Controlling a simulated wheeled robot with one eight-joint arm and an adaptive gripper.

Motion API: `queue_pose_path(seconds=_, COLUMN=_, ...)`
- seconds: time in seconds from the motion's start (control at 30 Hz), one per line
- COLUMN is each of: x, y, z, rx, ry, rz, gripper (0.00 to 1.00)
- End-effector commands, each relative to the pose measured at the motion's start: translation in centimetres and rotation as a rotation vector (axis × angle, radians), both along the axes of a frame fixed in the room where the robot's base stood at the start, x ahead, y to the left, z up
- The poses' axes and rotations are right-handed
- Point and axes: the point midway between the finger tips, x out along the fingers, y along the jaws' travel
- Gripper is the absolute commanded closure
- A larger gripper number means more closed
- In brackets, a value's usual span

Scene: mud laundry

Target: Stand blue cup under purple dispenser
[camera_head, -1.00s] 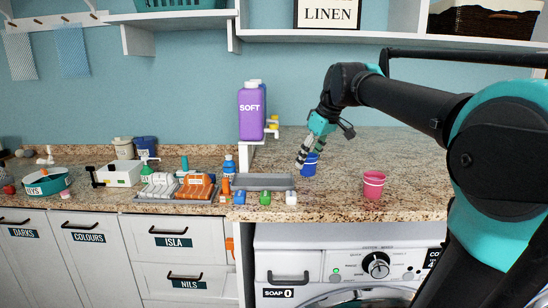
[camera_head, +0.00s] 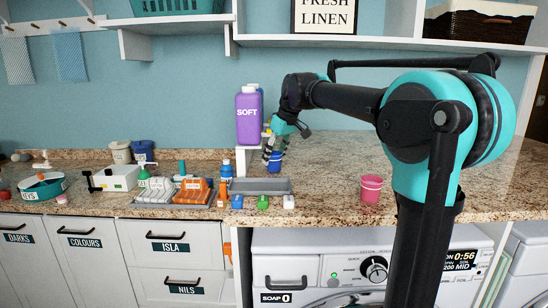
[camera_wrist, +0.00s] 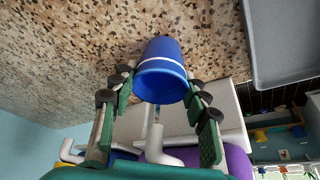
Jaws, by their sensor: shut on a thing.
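The blue cup (camera_head: 275,162) is at the right end of the grey tray, just right of the purple dispenser's stand. My gripper (camera_head: 271,152) is shut on the cup. In the wrist view the cup (camera_wrist: 162,62), with a white band, sits between both fingers (camera_wrist: 155,85). I cannot tell whether its base touches the counter. The purple dispenser (camera_head: 248,120), labelled SOFT, stands raised on a white stand to the left of my gripper. In the wrist view its purple body (camera_wrist: 238,162) shows at the bottom, with a white spout-like part (camera_wrist: 158,145) near the cup.
A grey tray (camera_head: 250,187) lies in front of the stand, with small blue, green and white blocks before it. A pink cup (camera_head: 371,189) stands to the right. Bottles and an orange-and-white rack (camera_head: 193,192) crowd the left. The counter behind the pink cup is clear.

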Motion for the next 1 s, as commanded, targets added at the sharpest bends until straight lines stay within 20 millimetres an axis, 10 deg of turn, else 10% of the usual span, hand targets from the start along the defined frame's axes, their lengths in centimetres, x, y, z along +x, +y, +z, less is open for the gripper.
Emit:
queue_pose_path(seconds=0.37, x=0.0, y=-0.1, z=-0.5, rx=0.0, ry=0.0, rz=0.0, gripper=0.74)
queue_pose_path(seconds=0.4, x=0.0, y=-0.1, z=-0.5, rx=0.0, ry=0.0, rz=0.0, gripper=0.51)
queue_pose_path(seconds=0.53, x=0.0, y=-0.1, z=-0.5, rx=0.0, ry=0.0, rz=0.0, gripper=0.35)
queue_pose_path(seconds=1.0, x=-0.3, y=-0.4, z=0.7, rx=0.0, ry=0.0, rz=-0.001, gripper=0.34)
